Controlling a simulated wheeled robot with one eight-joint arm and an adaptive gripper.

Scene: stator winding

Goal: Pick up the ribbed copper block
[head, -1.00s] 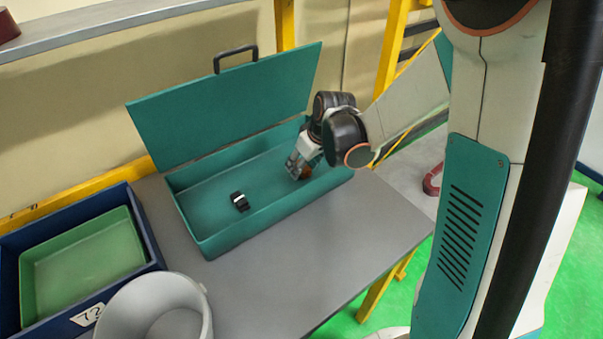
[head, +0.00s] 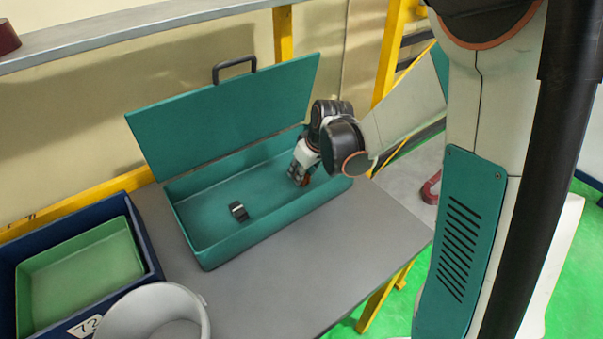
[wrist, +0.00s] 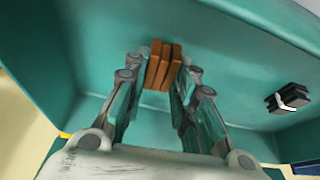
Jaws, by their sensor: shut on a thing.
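The ribbed copper block (wrist: 162,65) sits between the fingertips of my gripper (wrist: 160,78) in the wrist view, with a finger against each side. Its ridges run lengthwise. In the head view my gripper (head: 300,174) reaches down inside the right end of the open teal box (head: 222,252). I cannot tell whether the block touches the box floor.
A black block with a light band (head: 238,211) lies in the box, also in the wrist view (wrist: 288,98). The box's lid (head: 225,110) stands open behind. A blue crate (head: 150,250) with a green tray (head: 80,265) and a grey bucket (head: 150,300) are at left.

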